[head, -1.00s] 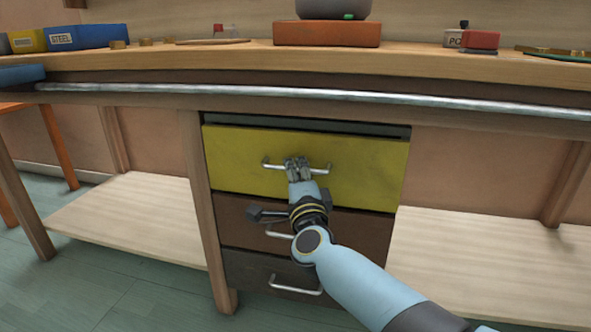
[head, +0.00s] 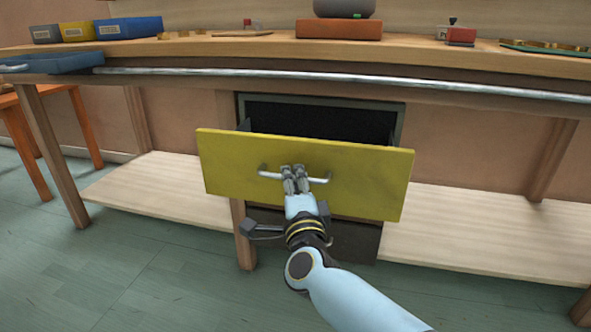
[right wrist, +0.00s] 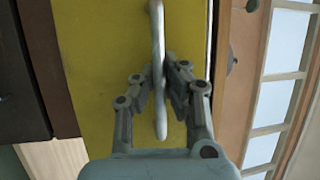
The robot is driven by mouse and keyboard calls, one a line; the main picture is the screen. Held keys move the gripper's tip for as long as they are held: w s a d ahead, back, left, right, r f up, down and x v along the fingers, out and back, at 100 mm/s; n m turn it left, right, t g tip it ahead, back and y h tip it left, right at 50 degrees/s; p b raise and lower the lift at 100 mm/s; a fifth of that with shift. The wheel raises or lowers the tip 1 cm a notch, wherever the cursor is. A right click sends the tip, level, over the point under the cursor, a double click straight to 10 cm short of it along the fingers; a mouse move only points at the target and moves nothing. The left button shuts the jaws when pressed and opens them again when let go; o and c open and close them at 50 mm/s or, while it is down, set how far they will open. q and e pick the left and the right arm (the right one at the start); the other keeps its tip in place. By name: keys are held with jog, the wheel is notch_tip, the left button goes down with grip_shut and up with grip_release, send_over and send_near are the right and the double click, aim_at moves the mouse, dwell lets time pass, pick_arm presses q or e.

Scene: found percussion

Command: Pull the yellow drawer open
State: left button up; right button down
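The yellow drawer (head: 375,178) stands partly pulled out of the cabinet under the workbench, its front tilted in the head view. A dark gap shows above and behind its front. Its silver bar handle (head: 318,181) is in the middle of the front. My right gripper (head: 294,178) is at the middle of this handle. In the right wrist view, the handle (right wrist: 158,60) runs between the two fingers of my right gripper (right wrist: 160,90), which are closed around it. My left gripper is not in view.
A darker drawer (head: 345,236) lies below the yellow one, partly hidden by it and my right arm. A metal rail (head: 450,87) runs along the workbench front (head: 240,56). Pale low shelves (head: 470,235) flank the cabinet. The floor (head: 130,270) in front is clear.

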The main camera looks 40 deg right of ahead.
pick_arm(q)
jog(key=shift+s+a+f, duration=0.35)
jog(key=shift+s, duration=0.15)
pick_arm(e)
jog(key=shift+s+a+f, duration=0.2)
jog(key=shift+s+a, duration=0.85)
jog(key=shift+a, duration=0.15)
